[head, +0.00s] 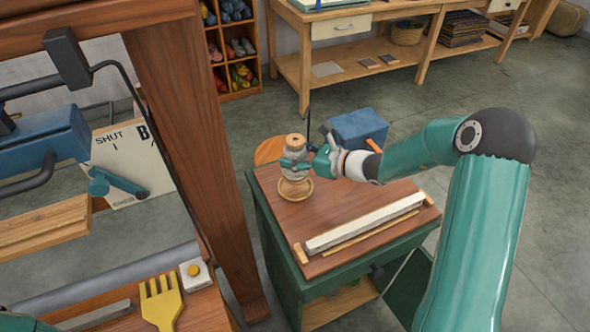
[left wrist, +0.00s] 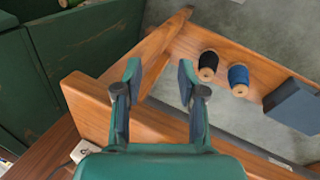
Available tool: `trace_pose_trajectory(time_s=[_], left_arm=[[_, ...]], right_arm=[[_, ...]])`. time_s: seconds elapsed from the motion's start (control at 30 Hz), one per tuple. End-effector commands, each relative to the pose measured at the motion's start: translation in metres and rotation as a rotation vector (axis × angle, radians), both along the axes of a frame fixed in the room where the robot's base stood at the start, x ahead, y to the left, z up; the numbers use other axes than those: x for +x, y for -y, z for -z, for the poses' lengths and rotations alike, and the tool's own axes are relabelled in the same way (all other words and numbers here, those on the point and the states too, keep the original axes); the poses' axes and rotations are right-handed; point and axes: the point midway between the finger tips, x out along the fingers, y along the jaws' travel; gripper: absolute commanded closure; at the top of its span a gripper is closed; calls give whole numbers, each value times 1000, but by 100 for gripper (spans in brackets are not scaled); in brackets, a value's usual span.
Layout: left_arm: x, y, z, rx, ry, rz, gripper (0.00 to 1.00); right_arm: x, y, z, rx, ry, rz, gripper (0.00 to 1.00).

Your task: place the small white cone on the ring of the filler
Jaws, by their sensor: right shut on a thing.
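The small white cone (head: 296,174), pale yarn with a wooden top, stands upright in my right gripper (head: 295,164). The gripper is shut around its middle and hides part of it. The cone's base is over a round wooden ring (head: 304,195) on the cabinet top; I cannot tell whether it touches the ring. My left gripper (left wrist: 158,82) is open and empty in the left wrist view, above a wooden beam.
The cabinet top (head: 345,205) carries a long pale bar (head: 365,222) in front. A blue box (head: 357,128) stands behind. A wooden frame post (head: 195,130) rises at left. A yellow fork-shaped tool (head: 161,303) lies lower left. Black (left wrist: 208,66) and blue (left wrist: 239,79) spools sit beyond the left gripper.

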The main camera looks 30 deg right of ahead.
Motion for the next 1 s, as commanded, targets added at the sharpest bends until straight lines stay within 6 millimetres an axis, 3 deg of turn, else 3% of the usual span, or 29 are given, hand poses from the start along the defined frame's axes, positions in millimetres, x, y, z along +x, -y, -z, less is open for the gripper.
trace_pose_trajectory(time_s=[0.5, 0.87, 0.9, 1.0], left_arm=[[0, 0, -2, 0, 0, 0, 60], [0, 0, 1, 0, 0, 0, 60], [0, 0, 1, 0, 0, 0, 60], [0, 0, 0, 0, 0, 0, 60]], right_arm=[[0, 0, 53, 1, 2, 0, 82], [0, 0, 57, -1, 3, -1, 82], [0, 0, 57, 0, 1, 0, 35], [0, 0, 57, 0, 1, 0, 18]])
